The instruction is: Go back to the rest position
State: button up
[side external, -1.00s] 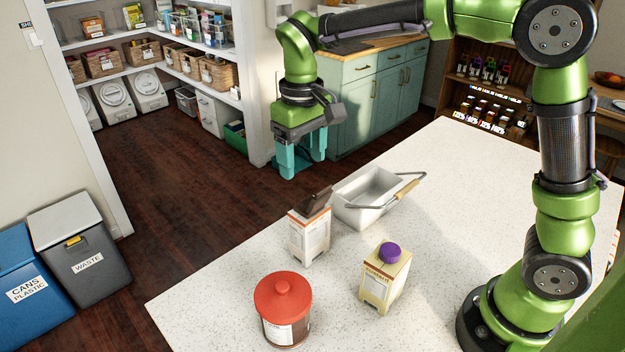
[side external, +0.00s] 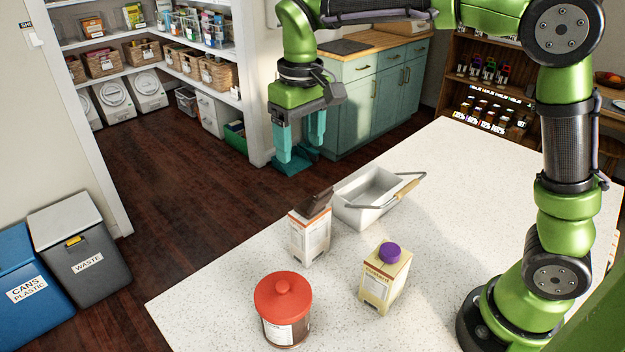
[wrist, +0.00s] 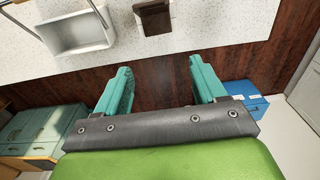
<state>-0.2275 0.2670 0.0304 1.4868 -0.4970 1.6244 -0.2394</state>
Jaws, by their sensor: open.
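My gripper (side external: 299,150) is open and empty, raised in the air past the far edge of the counter in the side view. Its two teal fingers point down and stand apart, and they also show in the wrist view (wrist: 160,82) with nothing between them. The white counter (side external: 470,215) lies below and to the right of it. A white carton with a dark brown top (side external: 311,230) and a white bin with a handle (side external: 368,197) stand on the counter nearest my gripper, both apart from it.
A red-lidded jar (side external: 284,312) and a cream carton with a purple cap (side external: 385,277) stand on the counter. A teal cabinet (side external: 375,95) stands behind my gripper, with pantry shelves (side external: 150,60) to the left. A waste bin (side external: 78,250) and a blue bin (side external: 30,285) are at far left.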

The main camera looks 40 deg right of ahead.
jog(key=s+d+m+t+y, duration=0.1)
jog(key=s+d+m+t, duration=0.1)
jog(key=s, duration=0.6)
jog(key=s+d+m+t+y, duration=0.1)
jog(key=s+d+t, duration=0.3)
jog(key=s, duration=0.5)
jog(key=shift+s+d+f+m+t, duration=0.25)
jog(key=shift+d+m+t, duration=0.15)
jog(key=shift+d+m, duration=0.25)
